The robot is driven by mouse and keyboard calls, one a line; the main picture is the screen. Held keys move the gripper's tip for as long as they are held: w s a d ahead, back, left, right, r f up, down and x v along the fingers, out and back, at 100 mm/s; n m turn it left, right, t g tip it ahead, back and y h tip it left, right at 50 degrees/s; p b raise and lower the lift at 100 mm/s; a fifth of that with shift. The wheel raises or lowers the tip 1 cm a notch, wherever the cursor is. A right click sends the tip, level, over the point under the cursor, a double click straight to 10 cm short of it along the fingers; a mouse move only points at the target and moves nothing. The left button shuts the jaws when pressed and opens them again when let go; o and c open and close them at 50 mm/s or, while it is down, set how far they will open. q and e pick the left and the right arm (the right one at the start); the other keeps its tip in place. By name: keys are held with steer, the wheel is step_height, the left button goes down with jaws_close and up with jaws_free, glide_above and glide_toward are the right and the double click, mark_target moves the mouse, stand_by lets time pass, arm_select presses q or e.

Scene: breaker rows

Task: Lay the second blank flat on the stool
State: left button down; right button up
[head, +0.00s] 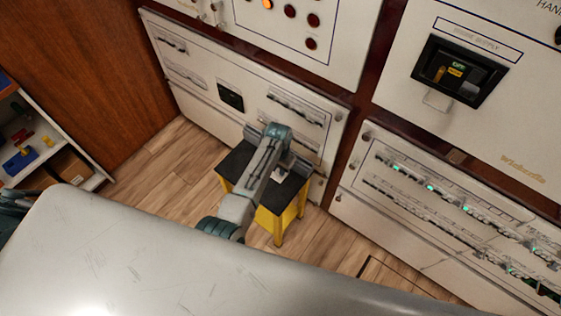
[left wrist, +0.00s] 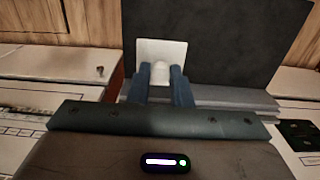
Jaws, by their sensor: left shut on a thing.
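The stool (head: 236,160) has a black square top and yellow legs and stands in front of the lower panels. Its black top also fills the upper part of the left wrist view (left wrist: 230,45). A blank, a white square plate with a pale knob (left wrist: 151,48), lies between my left fingertips (left wrist: 160,80), against the black top. My left gripper (head: 281,166) is over the stool, shut on this blank's knob. A pale patch of the blank (head: 278,176) shows beside the gripper. I cannot tell whether the plate touches the top. No other blank can be made out. My right gripper is not in view.
White breaker panels (head: 450,200) with rows of switches stand behind and right of the stool. A shelf (head: 50,150) with blue and yellow items is at the left. Wooden floor (head: 160,165) is clear left of the stool. My own grey body fills the bottom.

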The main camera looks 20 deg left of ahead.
arm_select(q)
steer(key=shift+s, duration=0.1)
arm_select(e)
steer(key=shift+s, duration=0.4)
arm_select(q)
steer(key=shift+r, duration=0.1)
steer(key=shift+r+p, duration=0.2)
steer(key=shift+p, duration=0.35)
step_height(320, 180, down, 8)
steer(key=b, duration=0.5)
steer(key=shift+r, duration=0.25)
steer(key=shift+f+b, duration=0.65)
steer(key=shift+f, duration=0.1)
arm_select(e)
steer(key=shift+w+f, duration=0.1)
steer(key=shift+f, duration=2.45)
arm_select(q)
steer(key=shift+f+b, duration=0.45)
steer(key=shift+f, duration=0.2)
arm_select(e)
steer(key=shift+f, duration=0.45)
arm_select(q)
steer(key=c, duration=1.2)
jaws_free()
steer(key=shift+c, duration=0.2)
